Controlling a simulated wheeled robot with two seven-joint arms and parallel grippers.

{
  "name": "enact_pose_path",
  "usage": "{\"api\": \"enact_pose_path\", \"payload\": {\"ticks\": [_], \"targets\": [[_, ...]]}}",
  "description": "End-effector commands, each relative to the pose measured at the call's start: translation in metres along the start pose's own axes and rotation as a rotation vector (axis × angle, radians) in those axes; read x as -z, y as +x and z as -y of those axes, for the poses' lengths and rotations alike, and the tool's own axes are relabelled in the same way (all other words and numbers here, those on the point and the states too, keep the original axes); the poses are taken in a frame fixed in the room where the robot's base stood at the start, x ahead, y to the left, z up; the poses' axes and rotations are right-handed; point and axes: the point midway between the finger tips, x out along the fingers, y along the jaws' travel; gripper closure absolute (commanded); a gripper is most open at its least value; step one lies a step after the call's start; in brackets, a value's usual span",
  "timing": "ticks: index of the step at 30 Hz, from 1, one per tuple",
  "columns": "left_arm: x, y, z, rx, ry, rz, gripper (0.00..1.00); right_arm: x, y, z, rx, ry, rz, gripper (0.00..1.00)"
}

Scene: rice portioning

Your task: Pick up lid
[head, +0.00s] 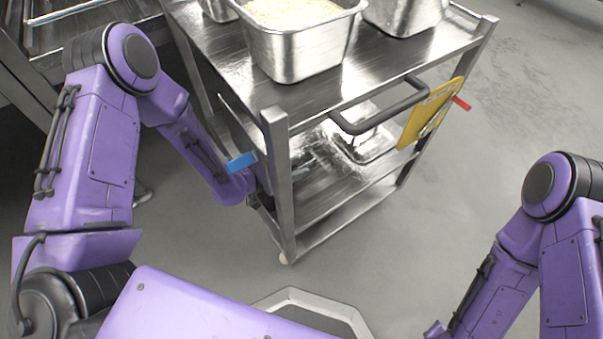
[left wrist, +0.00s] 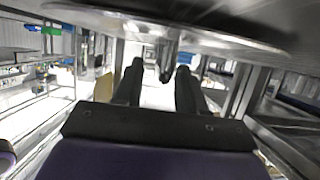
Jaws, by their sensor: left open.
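A shiny round metal lid (left wrist: 225,40) spans the top of the left wrist view, seen nearly edge-on. Its dark knob (left wrist: 166,62) points down in that picture, between the fingertips. My left gripper (left wrist: 160,68) is open, one finger on each side of the knob; I cannot tell whether either finger touches it. In the head view my left arm reaches into the trolley's lower level, and the trolley post and top shelf hide most of that gripper. My right gripper is not in view.
The steel trolley (head: 410,62) carries a pan of rice (head: 295,58) and other steel pans (head: 405,14) on top. Its corner post (head: 280,180) stands close to my left forearm. A yellow board (head: 428,112) hangs near the grey handle (head: 385,105). Floor to the right is clear.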

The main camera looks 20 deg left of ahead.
Motion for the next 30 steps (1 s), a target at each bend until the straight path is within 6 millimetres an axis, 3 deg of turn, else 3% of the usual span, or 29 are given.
{"api": "enact_pose_path", "payload": {"ticks": [2, 5, 6, 17, 24, 30], "targets": [[0.0, 0.0, 0.0, 0.0, 0.0, 0.0, 0.63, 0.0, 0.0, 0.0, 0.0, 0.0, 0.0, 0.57], [0.0, -0.001, 0.0, 0.0, 0.0, 0.0, 0.95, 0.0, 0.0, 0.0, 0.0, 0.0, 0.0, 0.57], [0.0, -0.001, 0.0, 0.0, 0.0, 0.0, 1.0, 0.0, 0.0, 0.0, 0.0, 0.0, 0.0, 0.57], [0.003, -0.001, 0.0, 0.0, 0.0, -0.001, 1.0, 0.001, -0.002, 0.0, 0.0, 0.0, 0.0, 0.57], [0.02, -0.005, -0.002, -0.005, 0.003, -0.002, 1.0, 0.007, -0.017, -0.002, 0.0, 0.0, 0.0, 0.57], [0.012, -0.014, 0.003, -0.015, 0.006, -0.001, 1.0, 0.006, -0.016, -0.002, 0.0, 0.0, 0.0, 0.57]]}}
